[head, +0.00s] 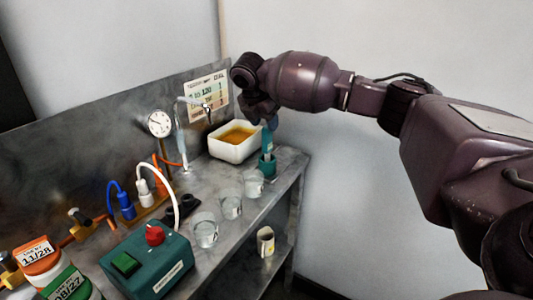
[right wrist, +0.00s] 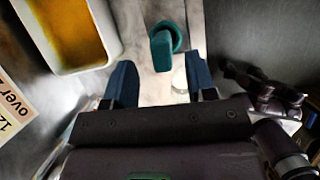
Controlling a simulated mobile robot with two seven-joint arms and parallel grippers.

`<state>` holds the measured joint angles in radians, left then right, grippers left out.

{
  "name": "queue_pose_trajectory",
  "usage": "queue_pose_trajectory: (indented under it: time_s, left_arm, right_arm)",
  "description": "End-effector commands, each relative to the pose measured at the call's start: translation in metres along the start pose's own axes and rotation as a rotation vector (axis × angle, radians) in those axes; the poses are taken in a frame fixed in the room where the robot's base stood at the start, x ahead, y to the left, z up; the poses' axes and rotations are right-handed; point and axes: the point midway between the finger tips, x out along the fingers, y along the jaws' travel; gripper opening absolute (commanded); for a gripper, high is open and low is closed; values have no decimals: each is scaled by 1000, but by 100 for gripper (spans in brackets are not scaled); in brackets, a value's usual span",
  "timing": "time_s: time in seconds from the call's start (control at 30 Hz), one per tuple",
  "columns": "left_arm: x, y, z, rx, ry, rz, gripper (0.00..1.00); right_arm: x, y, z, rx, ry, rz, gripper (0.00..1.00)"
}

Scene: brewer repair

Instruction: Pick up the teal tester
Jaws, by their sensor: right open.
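The teal tester (right wrist: 161,50) stands in a round teal holder (right wrist: 178,32), seen from above in the right wrist view. In the head view the holder (head: 267,165) is at the bench's far right corner, with the tester (head: 266,143) rising from it, its top partly hidden by my gripper. My right gripper (right wrist: 160,76) is open and empty. Its two blue fingers point toward the tester, which lies a little beyond the fingertips and between their lines. In the head view my right gripper (head: 268,120) is just above the tester. My left gripper is not in view.
A white tub of amber liquid (head: 233,151) stands close left of the holder. Several clear beakers (head: 231,205) line the bench front. A green box with a red knob (head: 150,262), a gauge (head: 159,124) and hoses are further left. A mug (head: 265,241) sits on the lower shelf.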

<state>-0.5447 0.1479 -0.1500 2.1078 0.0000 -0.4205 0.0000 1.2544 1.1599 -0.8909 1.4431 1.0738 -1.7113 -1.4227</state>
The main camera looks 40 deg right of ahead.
Motion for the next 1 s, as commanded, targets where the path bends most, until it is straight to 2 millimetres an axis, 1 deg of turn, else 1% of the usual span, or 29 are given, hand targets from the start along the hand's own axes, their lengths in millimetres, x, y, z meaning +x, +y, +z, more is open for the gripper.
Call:
queue_pose_trajectory:
  time_s: [0.03,0.23,0.33,0.53,0.87,1.0]
  left_arm:
    - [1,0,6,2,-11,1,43]
    - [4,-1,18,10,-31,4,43]
    - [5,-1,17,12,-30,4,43]
    - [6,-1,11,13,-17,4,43]
    - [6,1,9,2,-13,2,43]
    - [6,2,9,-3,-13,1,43]
  right_arm:
    - [12,-2,-2,-2,1,-8,51]
    - [39,-3,-4,-2,2,-9,51]
    - [43,-3,-4,-2,1,-5,51]
    - [41,-3,-3,-1,0,-2,51]
    - [41,-3,-3,-2,0,-3,0]
    - [41,-3,-3,-2,0,-3,0]
